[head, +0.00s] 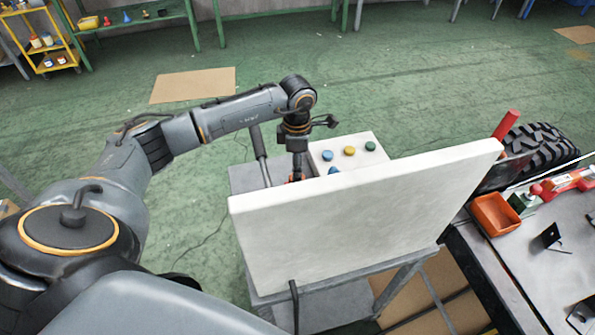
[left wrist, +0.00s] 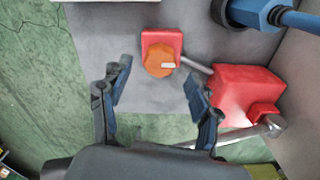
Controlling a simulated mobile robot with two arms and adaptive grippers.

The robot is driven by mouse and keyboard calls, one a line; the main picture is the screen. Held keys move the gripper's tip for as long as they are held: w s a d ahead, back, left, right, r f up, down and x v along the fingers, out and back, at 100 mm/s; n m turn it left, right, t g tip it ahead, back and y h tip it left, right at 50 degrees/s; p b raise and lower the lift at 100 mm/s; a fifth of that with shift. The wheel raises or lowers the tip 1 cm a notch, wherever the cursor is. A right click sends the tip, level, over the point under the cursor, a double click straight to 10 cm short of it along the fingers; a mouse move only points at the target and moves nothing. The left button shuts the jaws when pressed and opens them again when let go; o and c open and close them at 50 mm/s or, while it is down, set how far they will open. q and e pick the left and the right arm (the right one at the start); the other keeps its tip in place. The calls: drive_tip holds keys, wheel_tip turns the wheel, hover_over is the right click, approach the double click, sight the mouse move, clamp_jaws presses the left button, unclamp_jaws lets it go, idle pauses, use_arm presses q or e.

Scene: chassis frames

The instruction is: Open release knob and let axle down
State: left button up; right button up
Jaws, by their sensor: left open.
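In the left wrist view an orange round knob (left wrist: 158,60) with a small white mark sits on a red block (left wrist: 163,38) on a grey surface. My left gripper (left wrist: 157,88) is open and empty, its fingers apart below the knob, one to each side; they do not visibly touch it. A silver rod (left wrist: 197,67) runs from near the knob to a larger red block (left wrist: 247,92). In the head view my left gripper (head: 296,172) points down behind a white panel, which hides most of the knob area. I cannot tell which part is the axle. My right gripper is not in view.
The thick white panel (head: 365,215) stands upright in front of the left gripper. A button box (head: 350,151) is behind it. A blue cylindrical part (left wrist: 258,12) is at the wrist view's top right. A workbench (head: 525,260) with an orange bin (head: 495,213) and a tyre (head: 540,146) are right.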

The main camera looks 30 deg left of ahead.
use_arm(q)
drive_tip(key=shift+f+p, duration=0.3)
drive_tip(key=shift+f, duration=1.75)
drive_tip(key=c, duration=1.2)
